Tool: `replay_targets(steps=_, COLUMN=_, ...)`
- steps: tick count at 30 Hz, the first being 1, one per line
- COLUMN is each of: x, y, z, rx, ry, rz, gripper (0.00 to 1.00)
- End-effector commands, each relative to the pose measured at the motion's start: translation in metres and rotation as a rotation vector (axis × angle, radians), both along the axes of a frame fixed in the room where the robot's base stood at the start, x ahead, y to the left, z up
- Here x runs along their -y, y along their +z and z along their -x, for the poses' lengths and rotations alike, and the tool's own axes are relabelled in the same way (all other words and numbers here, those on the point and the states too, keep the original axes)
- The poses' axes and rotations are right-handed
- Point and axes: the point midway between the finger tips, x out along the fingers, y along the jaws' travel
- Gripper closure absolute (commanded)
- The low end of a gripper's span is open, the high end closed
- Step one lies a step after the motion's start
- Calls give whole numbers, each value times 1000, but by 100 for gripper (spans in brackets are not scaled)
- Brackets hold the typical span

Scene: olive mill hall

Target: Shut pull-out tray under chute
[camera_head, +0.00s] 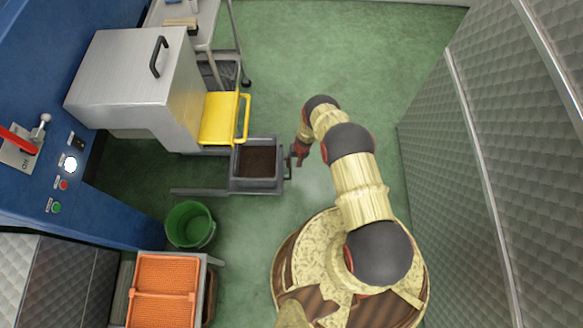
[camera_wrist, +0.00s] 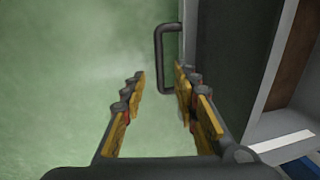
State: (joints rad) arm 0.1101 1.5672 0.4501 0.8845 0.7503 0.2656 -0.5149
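The grey pull-out tray (camera_head: 254,184) is drawn out on its rails below the yellow chute flap (camera_head: 218,119). Dark brown material (camera_head: 257,161) lies in it. My gripper (camera_head: 300,153) is low at the tray's outer front, beside its dark handle (camera_head: 288,169). In the wrist view my gripper (camera_wrist: 160,85) is open, with a gap between its fingers. The handle (camera_wrist: 160,58) stands beyond the fingertips on the tray's front panel (camera_wrist: 228,60). No hold on the handle shows. Part of the handle is hidden in the head view.
An orange crate (camera_head: 164,289) stands at the lower left. A quilted metal wall (camera_head: 480,170) rises at the right. Green floor (camera_head: 340,60) is clear at the top.

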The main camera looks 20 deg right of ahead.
Motion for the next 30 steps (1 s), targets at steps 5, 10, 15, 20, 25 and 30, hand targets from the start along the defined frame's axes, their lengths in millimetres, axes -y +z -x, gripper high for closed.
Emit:
replay_targets(steps=5, x=-5, y=-31, z=1, rx=-3, ry=-1, rz=-1, gripper=70)
replay_targets(steps=10, x=-9, y=-56, z=0, rx=-4, ry=0, rz=-1, gripper=70)
replay_targets(steps=15, x=-12, y=-69, z=-2, rx=-3, ry=0, rz=-1, gripper=70)
replay_targets(steps=20, x=-13, y=-70, z=-3, rx=-2, ry=-1, rz=-1, gripper=70)
replay_targets(steps=25, x=-13, y=-70, z=-3, rx=-3, ry=-1, rz=-1, gripper=70)
replay_targets(steps=30, x=-13, y=-70, z=-3, rx=-3, ry=-1, rz=-1, gripper=79)
